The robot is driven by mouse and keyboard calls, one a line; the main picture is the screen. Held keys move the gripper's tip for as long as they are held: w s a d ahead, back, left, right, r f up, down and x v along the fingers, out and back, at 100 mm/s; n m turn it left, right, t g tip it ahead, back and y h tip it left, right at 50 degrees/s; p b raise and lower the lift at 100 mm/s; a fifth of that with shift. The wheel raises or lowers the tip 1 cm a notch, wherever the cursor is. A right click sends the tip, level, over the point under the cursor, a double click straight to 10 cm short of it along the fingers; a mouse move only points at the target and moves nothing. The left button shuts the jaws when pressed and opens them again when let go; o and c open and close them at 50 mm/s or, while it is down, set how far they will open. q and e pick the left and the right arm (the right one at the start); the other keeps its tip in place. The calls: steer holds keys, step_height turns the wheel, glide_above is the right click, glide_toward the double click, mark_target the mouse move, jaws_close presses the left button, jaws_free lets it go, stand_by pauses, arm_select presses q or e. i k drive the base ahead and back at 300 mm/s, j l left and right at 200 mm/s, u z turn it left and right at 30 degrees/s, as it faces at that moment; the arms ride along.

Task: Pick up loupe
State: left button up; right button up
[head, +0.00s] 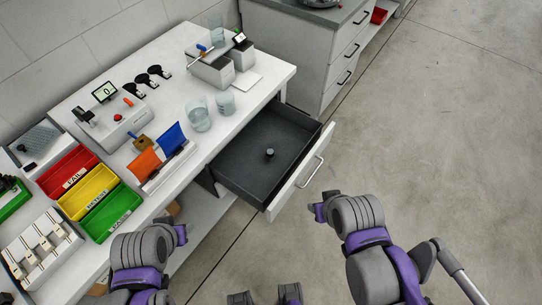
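A small dark round object (270,153), which looks like the loupe, sits upright on the floor of the open drawer (240,178). It is too small to make out in detail. My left gripper (181,235) is low at the left, in front of the bench and away from the drawer. My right gripper (319,211) is to the right of the drawer front, apart from it and from the dark object. Neither gripper's fingers show clearly, and nothing is visible in them.
The drawer's front panel with its handle (311,171) stands out from the white bench (187,92). Two glass beakers (199,114) stand near the bench edge above the drawer. Red, yellow and green bins (108,216) sit at the left. Grey floor (435,140) is clear at right.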

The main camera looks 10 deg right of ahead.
mark_target(270, 155)
steer(key=k, duration=0.55)
steer(key=k+u, duration=0.4)
steer(key=k+j+u, duration=0.2)
steer(key=u, duration=0.2)
steer(key=k+u, duration=0.1)
steer(key=u, duration=1.75)
steer(key=l+u, duration=0.2)
steer(key=u, duration=0.2)
steer(key=k+l+u, duration=0.1)
steer(key=u, duration=0.3)
steer(key=k+l+u, duration=0.1)
steer(key=u, duration=0.3)
steer(key=k+l, duration=2.35)
